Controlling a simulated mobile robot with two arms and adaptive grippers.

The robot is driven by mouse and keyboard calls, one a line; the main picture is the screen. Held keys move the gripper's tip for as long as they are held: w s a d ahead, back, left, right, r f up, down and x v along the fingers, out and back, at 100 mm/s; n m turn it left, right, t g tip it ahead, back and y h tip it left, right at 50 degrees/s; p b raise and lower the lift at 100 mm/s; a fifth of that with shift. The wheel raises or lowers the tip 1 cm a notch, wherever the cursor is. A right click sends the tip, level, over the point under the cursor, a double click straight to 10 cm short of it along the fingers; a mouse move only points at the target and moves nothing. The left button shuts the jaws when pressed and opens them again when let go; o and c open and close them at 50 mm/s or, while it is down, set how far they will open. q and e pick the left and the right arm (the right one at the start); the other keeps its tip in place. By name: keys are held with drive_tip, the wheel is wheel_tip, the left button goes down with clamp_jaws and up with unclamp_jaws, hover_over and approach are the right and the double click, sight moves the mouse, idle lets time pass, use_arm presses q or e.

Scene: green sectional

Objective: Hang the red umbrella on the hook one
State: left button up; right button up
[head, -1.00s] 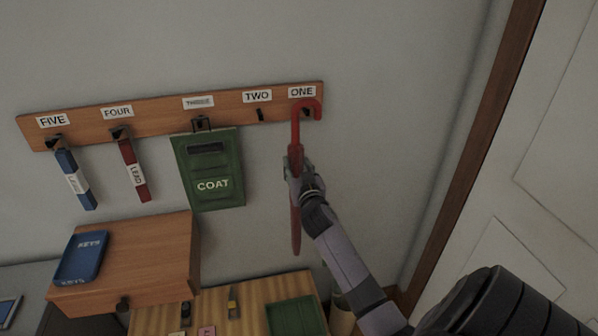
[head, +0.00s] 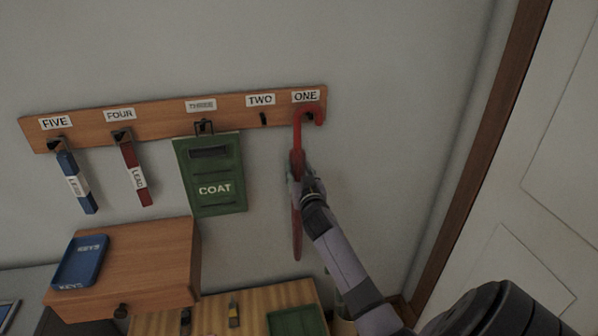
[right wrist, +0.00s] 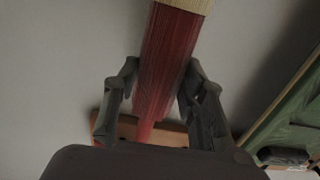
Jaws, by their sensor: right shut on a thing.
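The red umbrella (head: 297,225) is upright at the right end of the wooden hook board, its curved handle at the top, right by hook one (head: 310,116) under the "ONE" label. I cannot tell whether the handle rests on the hook or is just in front of it. My right gripper (head: 299,178) is shut on the umbrella's shaft below the handle. In the right wrist view the red umbrella (right wrist: 166,65) runs between the two fingers (right wrist: 158,95). My left gripper is not in view.
A wooden box with a blue keys tray (head: 80,262) stands below. A door is at right.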

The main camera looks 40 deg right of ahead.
sight(298, 138)
drive_tip(key=o, duration=1.1)
drive_tip(key=shift+o, duration=0.2)
wheel_tip(298, 138, up, 10)
drive_tip(key=shift+r, duration=0.1)
